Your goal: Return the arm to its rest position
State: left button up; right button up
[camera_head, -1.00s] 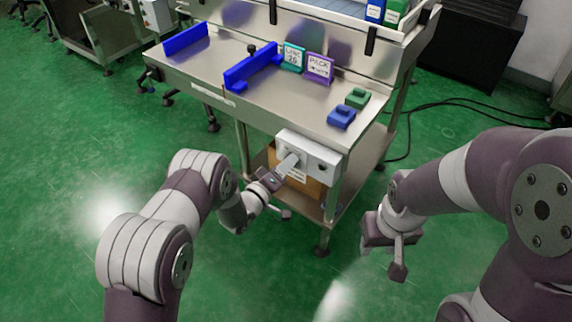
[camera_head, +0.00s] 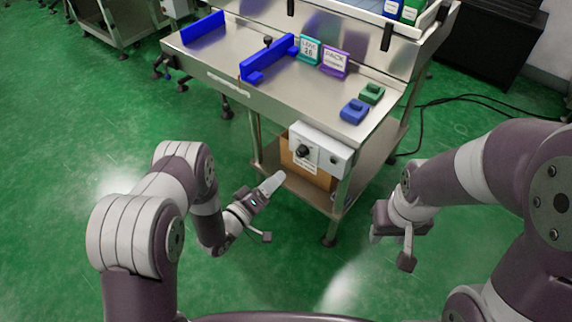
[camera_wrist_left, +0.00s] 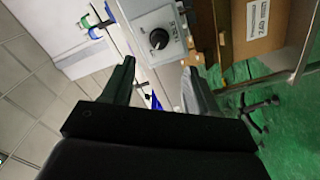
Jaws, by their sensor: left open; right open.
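My left gripper (camera_head: 268,208) is open and empty. It hangs in front of the table, below and to the left of the grey control box (camera_head: 319,150), clear of it. The box's black knob (camera_head: 303,151) is in plain view. In the left wrist view the open fingers (camera_wrist_left: 160,85) point toward the box, and the knob (camera_wrist_left: 159,39) shows above and between them. My right gripper (camera_head: 405,245) is open and empty over the green floor at the right, apart from the table.
The steel table (camera_head: 225,65) carries blue guides (camera_head: 268,58), a teal sign (camera_head: 310,50), a purple sign (camera_head: 334,62), a blue block (camera_head: 354,111) and a green block (camera_head: 372,93). A cardboard box (camera_head: 310,173) sits on its lower shelf. The floor between my arms is clear.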

pick_arm(q)
jog(key=shift+s+a, duration=0.4)
jog(key=shift+s, duration=0.2)
